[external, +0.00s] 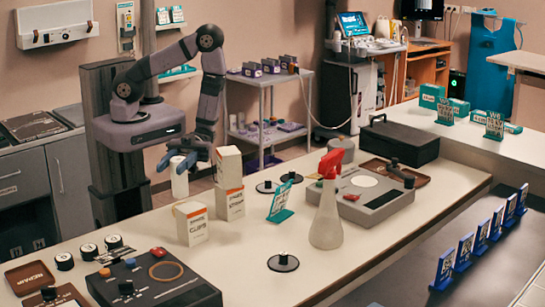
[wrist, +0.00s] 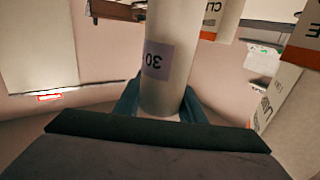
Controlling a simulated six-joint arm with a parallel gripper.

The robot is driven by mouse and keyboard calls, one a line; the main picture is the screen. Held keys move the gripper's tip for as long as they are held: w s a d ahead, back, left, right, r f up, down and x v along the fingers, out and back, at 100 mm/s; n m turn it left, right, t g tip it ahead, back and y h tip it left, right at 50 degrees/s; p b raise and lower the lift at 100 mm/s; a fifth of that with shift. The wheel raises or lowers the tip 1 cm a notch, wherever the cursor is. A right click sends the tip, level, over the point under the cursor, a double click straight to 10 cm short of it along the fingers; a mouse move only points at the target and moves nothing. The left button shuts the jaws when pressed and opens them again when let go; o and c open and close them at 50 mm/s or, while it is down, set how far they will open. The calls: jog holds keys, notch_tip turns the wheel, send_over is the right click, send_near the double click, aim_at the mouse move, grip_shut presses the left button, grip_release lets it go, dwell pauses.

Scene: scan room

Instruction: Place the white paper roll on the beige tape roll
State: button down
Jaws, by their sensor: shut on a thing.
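My gripper (external: 176,161) is at the left, by the far edge of the pale counter (external: 350,225). It is shut on the white paper roll (external: 180,180), which hangs upright below it. In the wrist view the roll (wrist: 165,85) stands between the two blue fingers, with a grey label reading "30" on its side. I cannot make out a beige tape roll for certain in either view. Small white-and-black rolls (external: 89,251) sit at the counter's left end.
A teal card stand (external: 280,202), a red-topped spray bottle (external: 326,215) and black discs (external: 283,262) stand farther right. A control panel (external: 153,280) fills the near left.

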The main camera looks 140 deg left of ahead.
jog(key=shift+f, duration=1.75)
jog(key=shift+f, duration=0.15)
jog(key=c, duration=1.2)
grip_release()
jog(key=shift+o, duration=0.2)
jog(key=shift+a, duration=0.1)
jog(key=b, duration=0.4)
send_near(174, 177)
jog(key=shift+a+r, duration=0.3)
jog(key=shift+a, duration=0.1)
jog(key=shift+w, duration=0.1)
